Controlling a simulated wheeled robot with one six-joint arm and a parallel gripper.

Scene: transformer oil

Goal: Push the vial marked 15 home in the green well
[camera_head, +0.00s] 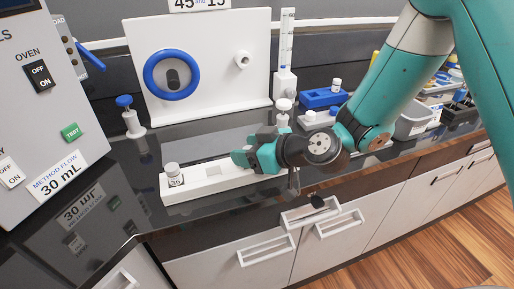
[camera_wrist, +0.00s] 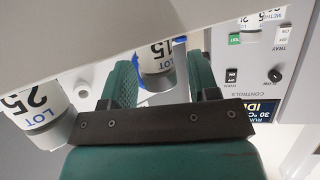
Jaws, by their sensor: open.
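The vial marked 15 (camera_wrist: 156,62) shows in the wrist view between the two green fingers of my gripper (camera_wrist: 160,78). The fingers are open on either side of it; contact cannot be told. Its upper part in the picture meets the pale rack (camera_wrist: 75,40). In the head view my gripper (camera_head: 240,157) is over the right part of the long white rack (camera_head: 195,187), and hides the vial there. I cannot make out the green well in either view, so the vial's depth in it cannot be told.
A vial marked 25 (camera_wrist: 38,108) stands left of my fingers in the wrist view. In the head view a vial (camera_head: 175,175) stands at the rack's left end. A white panel with a blue ring (camera_head: 172,73) stands behind, and a blue block (camera_head: 322,98) at right.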

